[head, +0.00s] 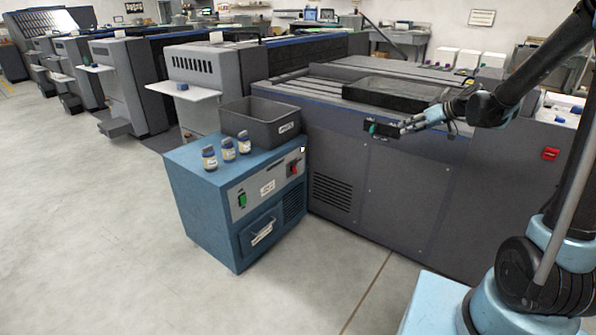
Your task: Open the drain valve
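A blue cabinet (205,215) stands on the floor left of centre. Its front carries a green switch (242,200), a red switch (294,168) and a lower panel with a light handle-like bar (263,232). No part is clearly marked as the drain valve, and I cannot tell which one it is. My gripper (403,128) reaches in from the right, in front of the large grey machine and well to the right of the cabinet. It is small in view. I see nothing clearly held, and cannot tell whether its fingers are apart.
Several small bottles (228,149) and an open grey bin (262,123) with a label stand on the cabinet top. The large grey press (400,195) stands right beside the cabinet, with more units behind to the left. The floor (100,250) left and in front is clear.

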